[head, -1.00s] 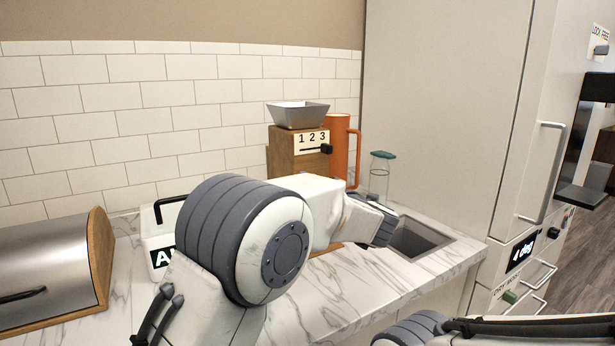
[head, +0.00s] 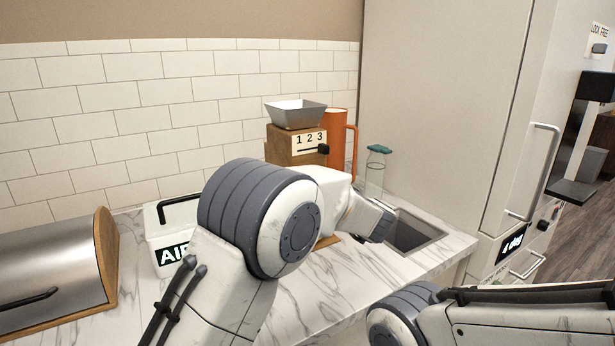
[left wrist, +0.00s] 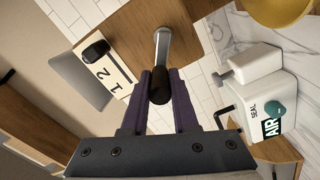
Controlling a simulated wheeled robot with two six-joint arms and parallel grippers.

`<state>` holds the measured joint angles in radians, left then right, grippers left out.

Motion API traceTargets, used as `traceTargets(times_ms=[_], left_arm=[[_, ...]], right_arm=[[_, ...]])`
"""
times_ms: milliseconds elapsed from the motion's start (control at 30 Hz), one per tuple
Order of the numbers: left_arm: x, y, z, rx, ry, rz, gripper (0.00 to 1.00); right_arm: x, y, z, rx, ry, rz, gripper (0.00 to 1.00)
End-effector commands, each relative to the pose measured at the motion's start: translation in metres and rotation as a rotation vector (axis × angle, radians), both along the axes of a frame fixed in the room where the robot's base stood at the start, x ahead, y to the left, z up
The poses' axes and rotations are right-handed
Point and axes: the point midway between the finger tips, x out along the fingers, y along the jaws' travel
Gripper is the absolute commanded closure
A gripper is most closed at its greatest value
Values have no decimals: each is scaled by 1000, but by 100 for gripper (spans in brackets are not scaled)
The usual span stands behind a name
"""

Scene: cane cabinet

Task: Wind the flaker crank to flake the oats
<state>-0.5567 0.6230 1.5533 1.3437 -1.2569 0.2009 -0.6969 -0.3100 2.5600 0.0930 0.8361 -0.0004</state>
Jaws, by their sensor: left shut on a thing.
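The flaker (head: 283,149) is a wooden box with a metal hopper (head: 297,113) on top and a 1-2-3 dial plate (head: 309,141) with a black slider. Its wooden side also shows in the left wrist view (left wrist: 195,32). The crank is a grey metal arm (left wrist: 161,44) ending in a dark knob (left wrist: 160,90). My left gripper (left wrist: 160,82) is shut on this knob, one purple finger on each side. In the head view my left arm hides the crank and the flaker's lower part. The oats are not visible. My right gripper is out of view.
An orange jug (head: 338,132) and a green-lidded glass jar (head: 375,172) stand right of the flaker. A square recess (head: 412,234) lies in the marble counter (head: 318,290). A white AIR-labelled box (head: 172,222) and a metal bread bin (head: 52,272) are left.

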Motion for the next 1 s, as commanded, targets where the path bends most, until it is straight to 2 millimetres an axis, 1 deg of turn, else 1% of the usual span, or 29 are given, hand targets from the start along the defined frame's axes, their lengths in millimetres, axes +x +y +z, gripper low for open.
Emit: traceTargets(times_ms=[233,267,300,333,633,733,867,1000], left_arm=[[0,-1,-1,0,1,-2,100],[0,-1,-1,0,1,-2,61],[0,-1,-1,0,1,-2,46],[0,-1,-1,-1,1,-2,43],[-1,-1,-1,-1,0,-1,43],[-6,-6,-1,-1,0,-3,43],[-23,-18,-2,-1,0,-5,43],[-46,-35,-2,-1,0,-6,43]], right_arm=[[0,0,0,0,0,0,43],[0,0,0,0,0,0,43],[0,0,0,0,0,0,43],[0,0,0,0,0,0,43],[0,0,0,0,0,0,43],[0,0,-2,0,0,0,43],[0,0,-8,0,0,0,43],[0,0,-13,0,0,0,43]])
